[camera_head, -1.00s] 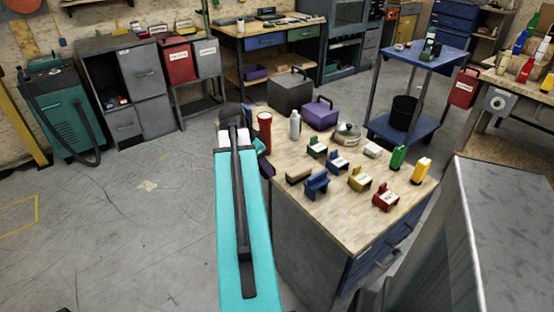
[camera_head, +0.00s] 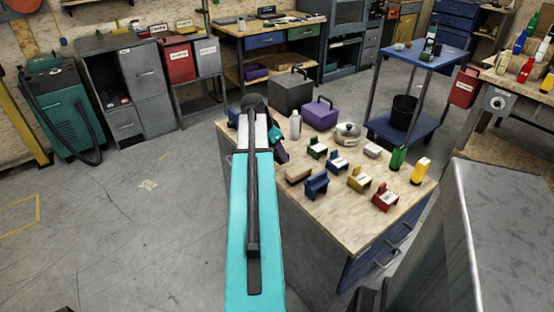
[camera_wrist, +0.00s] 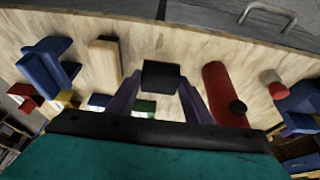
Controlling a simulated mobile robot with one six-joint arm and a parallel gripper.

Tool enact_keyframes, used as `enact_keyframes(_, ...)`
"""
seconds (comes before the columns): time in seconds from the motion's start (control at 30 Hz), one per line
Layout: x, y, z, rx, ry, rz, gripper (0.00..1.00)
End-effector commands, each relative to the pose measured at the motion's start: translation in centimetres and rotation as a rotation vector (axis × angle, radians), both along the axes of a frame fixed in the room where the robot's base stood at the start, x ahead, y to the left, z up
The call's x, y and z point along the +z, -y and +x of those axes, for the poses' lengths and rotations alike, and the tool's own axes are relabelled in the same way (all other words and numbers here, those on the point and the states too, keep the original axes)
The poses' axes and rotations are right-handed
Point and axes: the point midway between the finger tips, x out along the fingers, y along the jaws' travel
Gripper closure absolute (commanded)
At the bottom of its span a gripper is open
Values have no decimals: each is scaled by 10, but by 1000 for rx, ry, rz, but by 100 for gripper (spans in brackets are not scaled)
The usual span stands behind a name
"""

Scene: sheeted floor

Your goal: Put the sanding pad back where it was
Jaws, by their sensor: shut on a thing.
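The sanding pad (camera_wrist: 161,76), as I take it, is a small dark block between my fingertips in the wrist view. My gripper (camera_wrist: 161,88) is shut on it, over the wooden worktop (camera_wrist: 150,38). I cannot tell whether the pad touches the top. In the head view my gripper (camera_head: 279,151) shows at the left part of the workbench (camera_head: 335,212), partly behind my teal arm, and the pad cannot be made out there.
A tan block (camera_wrist: 103,65) and a blue holder (camera_wrist: 48,62) lie left in the wrist view; a red cylinder (camera_wrist: 220,88) lies close right. In the head view, a white bottle (camera_head: 295,126), purple box (camera_head: 319,115) and several coloured holders stand near. The front left worktop is clear.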

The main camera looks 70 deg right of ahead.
Motion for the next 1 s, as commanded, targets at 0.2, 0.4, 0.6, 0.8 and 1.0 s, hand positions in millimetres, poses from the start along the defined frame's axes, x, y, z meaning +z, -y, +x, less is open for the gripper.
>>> enact_keyframes(0.2,-1,0,0,0,0,0,75)
enact_keyframes(0.4,-15,-1,0,1,-1,1,75)
enact_keyframes(0.6,-32,-1,0,1,-1,1,75)
enact_keyframes(0.8,-35,-1,0,1,-1,-1,75)
enact_keyframes(1.0,-36,-1,0,1,-1,-1,75)
